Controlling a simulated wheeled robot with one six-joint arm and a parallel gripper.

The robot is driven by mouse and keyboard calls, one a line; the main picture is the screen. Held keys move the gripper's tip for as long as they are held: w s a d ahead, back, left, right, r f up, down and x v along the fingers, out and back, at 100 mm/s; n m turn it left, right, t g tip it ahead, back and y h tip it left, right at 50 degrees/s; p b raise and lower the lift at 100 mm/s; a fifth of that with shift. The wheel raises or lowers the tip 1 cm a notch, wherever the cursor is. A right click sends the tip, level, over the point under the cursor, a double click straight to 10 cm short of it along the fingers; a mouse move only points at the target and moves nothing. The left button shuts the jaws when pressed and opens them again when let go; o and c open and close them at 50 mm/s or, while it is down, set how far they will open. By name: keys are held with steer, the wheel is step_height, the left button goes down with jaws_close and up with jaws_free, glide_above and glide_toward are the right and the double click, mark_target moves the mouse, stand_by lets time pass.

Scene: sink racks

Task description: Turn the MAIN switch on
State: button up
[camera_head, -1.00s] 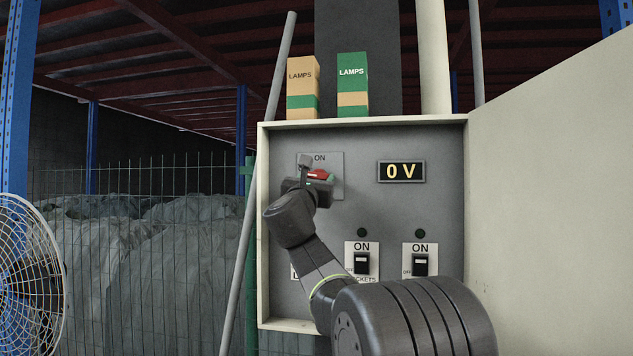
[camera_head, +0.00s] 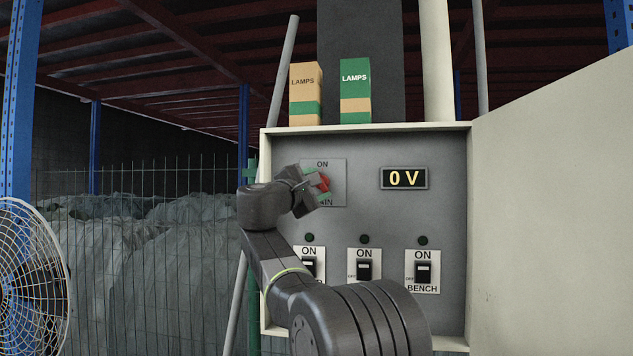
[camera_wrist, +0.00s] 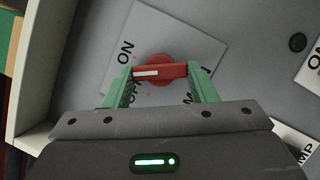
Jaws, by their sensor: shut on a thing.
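The MAIN switch is a red rotary handle (camera_wrist: 160,71) with a white stripe at one end, on a grey plate (camera_head: 337,170) lettered ON above and MAIN below. In the wrist view the green fingers of my gripper (camera_wrist: 160,80) are shut on the handle, one at each end. The white-striped end lies at the left finger, on the side of the ON lettering. The display (camera_head: 404,178) reads 0 V.
Below are several small black switches, including the middle one (camera_head: 364,269) and the BENCH one (camera_head: 423,272), with dark round lamps above. The cabinet door (camera_head: 550,200) stands open at right. Two LAMPS boxes, brown (camera_head: 305,90) and green (camera_head: 355,90), stand on top. A fan (camera_head: 30,270) is at left.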

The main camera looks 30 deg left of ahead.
steer(key=shift+r+m+g+h+p, duration=0.15)
steer(key=shift+m+g+p, duration=0.5)
steer(key=shift+m, duration=0.8)
steer(key=shift+r+m+g+h+p, duration=0.15)
steer(key=shift+m+g+p, duration=0.5)
steer(key=shift+m, duration=0.8)
steer(key=shift+f, duration=0.15)
steer(key=o, duration=1)
steer(key=shift+s, duration=0.1)
steer(key=s, duration=0.4)
steer(key=s+a+b, duration=0.1)
steer(key=s, duration=0.4)
steer(key=s+a+b, duration=0.1)
steer(key=s, duration=0.3)
steer(key=shift+s+a, duration=0.1)
steer(key=shift+s, duration=0.2)
steer(key=shift+w, duration=0.1)
